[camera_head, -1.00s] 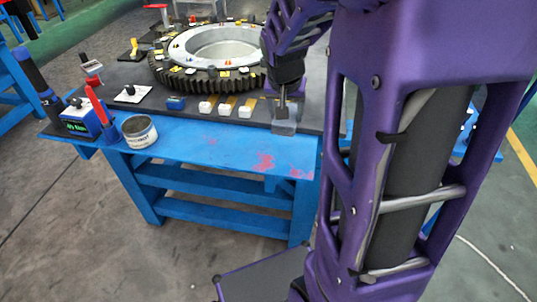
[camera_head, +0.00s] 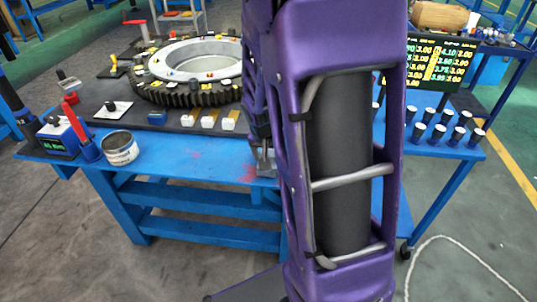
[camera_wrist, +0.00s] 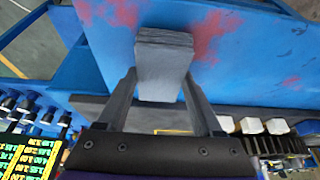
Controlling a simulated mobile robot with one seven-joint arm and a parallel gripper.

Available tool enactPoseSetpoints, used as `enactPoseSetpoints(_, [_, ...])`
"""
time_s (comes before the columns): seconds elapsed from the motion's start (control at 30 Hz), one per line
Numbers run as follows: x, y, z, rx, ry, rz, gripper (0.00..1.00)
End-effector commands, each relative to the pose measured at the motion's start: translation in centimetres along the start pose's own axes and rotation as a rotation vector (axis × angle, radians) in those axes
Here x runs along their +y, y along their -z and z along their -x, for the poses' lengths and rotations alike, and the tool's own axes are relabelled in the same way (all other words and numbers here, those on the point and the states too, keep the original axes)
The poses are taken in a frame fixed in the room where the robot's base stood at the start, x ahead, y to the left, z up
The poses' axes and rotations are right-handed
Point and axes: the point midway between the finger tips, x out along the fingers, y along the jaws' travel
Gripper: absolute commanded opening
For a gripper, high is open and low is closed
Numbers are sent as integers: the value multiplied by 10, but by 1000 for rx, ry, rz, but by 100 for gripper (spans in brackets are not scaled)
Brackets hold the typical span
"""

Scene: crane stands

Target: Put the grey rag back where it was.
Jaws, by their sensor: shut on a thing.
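The grey rag (camera_wrist: 165,60) is a folded, layered pad in the wrist view. My gripper (camera_wrist: 162,78) is shut on it, with one finger on each side. In the head view the rag (camera_head: 265,169) is small and partly hidden by my arm. It is over the bare blue front strip of the workbench (camera_head: 200,160), beside red paint smudges, and my gripper (camera_head: 264,152) is just above it. I cannot tell whether the rag touches the bench top.
A dark mat (camera_head: 140,120) bears a large toothed ring (camera_head: 190,95) and several white-ended blocks (camera_head: 229,123). A tin (camera_head: 120,148) stands at the front left by a blue device (camera_head: 57,139). Several dark cups (camera_head: 460,133) and a price display (camera_head: 440,62) are at the right.

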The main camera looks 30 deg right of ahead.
Motion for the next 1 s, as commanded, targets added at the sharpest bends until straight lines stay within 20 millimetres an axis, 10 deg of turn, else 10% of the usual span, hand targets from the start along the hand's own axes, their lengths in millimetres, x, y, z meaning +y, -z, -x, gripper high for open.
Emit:
enactPoseSetpoints(0.17, [0, -2, -4, 0, 0, 0, 3])
enactPoseSetpoints(0.2, [0, -2, -4, 0, 0, 0, 69])
enactPoseSetpoints(0.37, [0, -1, -3, 0, 0, 0, 98])
enactPoseSetpoints(0.77, [0, 2, 4, 0, 0, 0, 98])
enactPoseSetpoints(1.0, [-2, 4, 55, 2, 4, 3, 98])
